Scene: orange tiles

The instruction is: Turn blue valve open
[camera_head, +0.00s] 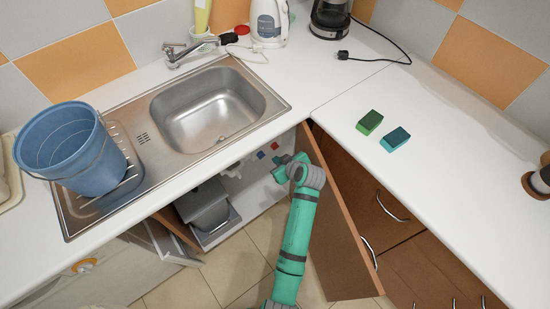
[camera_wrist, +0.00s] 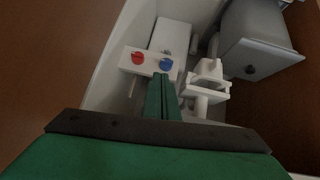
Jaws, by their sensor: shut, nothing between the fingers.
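The blue valve (camera_wrist: 166,64) is a small round knob on a white block under the sink, just right of the red valve (camera_wrist: 138,57). In the head view the blue valve (camera_head: 261,155) shows inside the open cabinet, left of the red valve (camera_head: 275,146). My gripper (camera_wrist: 163,82) has its green fingers together, empty, pointing at the block. The fingertips appear just below the blue valve in the wrist view; I cannot tell whether they touch it. In the head view my gripper (camera_head: 283,162) is inside the cabinet opening, close to both valves.
White pipe fittings (camera_wrist: 203,85) and a grey bin (camera_wrist: 255,45) stand right of the valves in the wrist view. The open brown cabinet door (camera_head: 340,220) is beside my arm. A blue bucket (camera_head: 70,150) stands by the sink (camera_head: 205,105).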

